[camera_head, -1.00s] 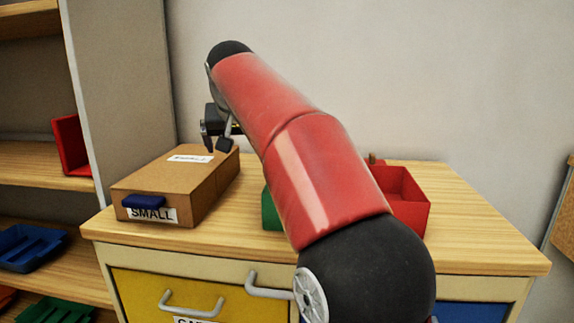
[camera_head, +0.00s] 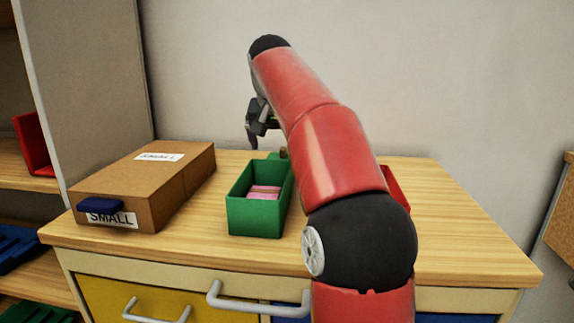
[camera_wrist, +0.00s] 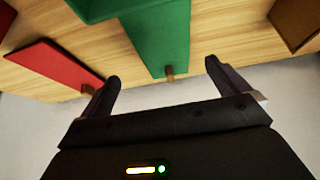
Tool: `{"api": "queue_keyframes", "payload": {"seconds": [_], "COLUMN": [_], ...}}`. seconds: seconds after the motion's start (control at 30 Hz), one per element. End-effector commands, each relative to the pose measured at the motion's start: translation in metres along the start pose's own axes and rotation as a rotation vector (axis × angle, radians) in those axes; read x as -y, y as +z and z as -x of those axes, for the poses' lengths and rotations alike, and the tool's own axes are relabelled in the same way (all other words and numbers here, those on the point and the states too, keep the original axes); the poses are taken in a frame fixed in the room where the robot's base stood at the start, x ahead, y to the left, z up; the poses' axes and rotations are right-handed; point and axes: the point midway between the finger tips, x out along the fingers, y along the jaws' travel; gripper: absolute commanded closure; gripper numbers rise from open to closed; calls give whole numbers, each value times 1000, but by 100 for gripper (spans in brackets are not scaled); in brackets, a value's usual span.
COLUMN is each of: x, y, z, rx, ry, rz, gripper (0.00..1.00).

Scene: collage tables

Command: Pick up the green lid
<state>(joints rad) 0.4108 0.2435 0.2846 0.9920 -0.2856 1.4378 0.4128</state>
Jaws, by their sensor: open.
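In the wrist view, the green lid (camera_wrist: 160,40) is a flat green panel with a small wooden knob at its near end. In the head view, only a small green piece of it (camera_head: 273,155) shows behind the green bin (camera_head: 255,215). My gripper (camera_wrist: 162,72) is open and empty. In the wrist view, its two fingertips appear on either side of the lid's knob, with a gap on both sides; I cannot tell the height between them. In the head view, my gripper (camera_head: 258,130) is above the back of the cabinet top, partly hidden by my arm.
A cardboard box (camera_head: 130,185) marked SMALL stands left of the green bin, which holds pink pieces. A red bin (camera_head: 396,190) is mostly hidden behind my arm. A red lid (camera_wrist: 55,65) lies beside the green one. The wall is close behind.

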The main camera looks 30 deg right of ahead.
Motion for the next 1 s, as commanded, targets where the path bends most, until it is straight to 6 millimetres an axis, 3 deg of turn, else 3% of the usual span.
{"api": "queue_keyframes", "payload": {"seconds": [0.53, 1.0], "x": [6, 7], "y": [-4, -4], "z": [-66, -70], "rx": [3, 0], "ry": [0, 0], "rz": [0, 1], "gripper": [0, 0]}}
